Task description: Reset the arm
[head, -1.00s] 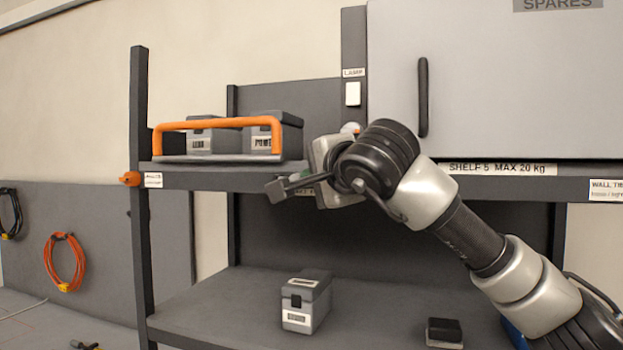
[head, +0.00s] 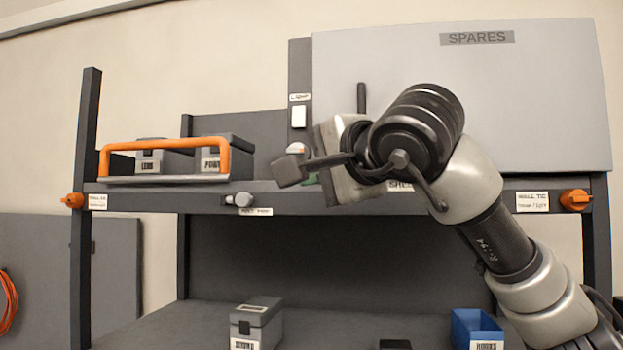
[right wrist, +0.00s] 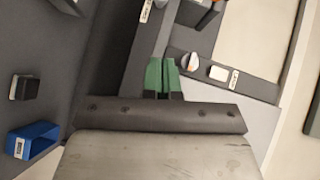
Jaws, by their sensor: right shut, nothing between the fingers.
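My right arm reaches in from the lower right in the head view, its wrist in front of the shelf edge below the grey cabinet. My right gripper (head: 311,180) is mostly hidden behind its own wrist parts there, with only a bit of green fingertip showing. In the right wrist view the green fingers of the gripper (right wrist: 161,77) are together with nothing between them. They appear apart from the shelf parts behind them. My left gripper is not in view.
A grey cabinet (head: 540,100) marked SPARES is behind the arm. A white lamp switch (head: 299,117) and round knob (head: 296,149) are close by. An orange-handled tray (head: 165,179) holds grey boxes at left. Below are a grey box (head: 256,326) and blue bin (head: 477,328).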

